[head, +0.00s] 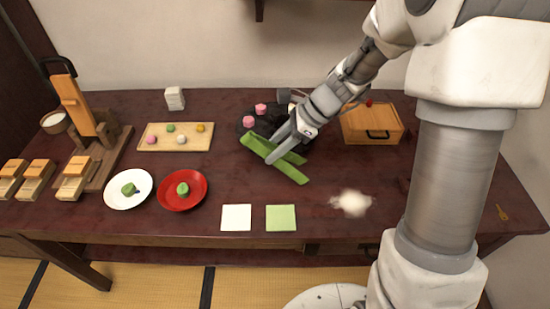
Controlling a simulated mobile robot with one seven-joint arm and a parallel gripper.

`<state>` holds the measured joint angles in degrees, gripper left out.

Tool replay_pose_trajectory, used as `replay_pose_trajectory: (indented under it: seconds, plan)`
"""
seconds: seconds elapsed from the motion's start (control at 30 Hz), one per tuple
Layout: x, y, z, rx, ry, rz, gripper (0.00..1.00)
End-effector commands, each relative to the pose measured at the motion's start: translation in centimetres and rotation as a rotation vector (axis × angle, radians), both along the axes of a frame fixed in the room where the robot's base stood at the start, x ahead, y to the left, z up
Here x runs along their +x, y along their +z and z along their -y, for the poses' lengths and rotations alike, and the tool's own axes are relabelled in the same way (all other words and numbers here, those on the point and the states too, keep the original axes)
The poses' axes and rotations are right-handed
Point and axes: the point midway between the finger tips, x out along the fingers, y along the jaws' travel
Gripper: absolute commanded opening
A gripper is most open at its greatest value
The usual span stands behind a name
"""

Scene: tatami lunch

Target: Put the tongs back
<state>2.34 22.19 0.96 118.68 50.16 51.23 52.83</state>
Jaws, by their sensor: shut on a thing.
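The green tongs (290,172) are long flat strips, joined or close together at the left and spread apart toward the right. My gripper (273,157) is shut on them, its fingers crossing the strips from the upper right. The tongs are over the middle of the dark table, in front of a dark round dish (245,129). I cannot tell whether they touch the table. My gripper and arm hide part of the tongs and of the dish.
Pink sweets (249,121) sit on the dark dish. A wooden box (371,126) stands right of my gripper. A wooden board (148,147) with several sweets, a white plate (115,201) and a red plate (202,198) are left. White powder (351,203) lies front right.

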Motion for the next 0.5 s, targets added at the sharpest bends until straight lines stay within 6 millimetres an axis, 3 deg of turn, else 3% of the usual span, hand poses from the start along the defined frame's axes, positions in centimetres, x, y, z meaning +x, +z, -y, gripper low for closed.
replay_pose_trajectory:
  seconds: [0.2, 0.5]
  plan:
    - [-0.1, -3.4, 0.0, 0.000, 0.000, -0.003, 0.42]
    - [-0.1, -3.6, 0.0, -0.001, 0.001, -0.001, 0.42]
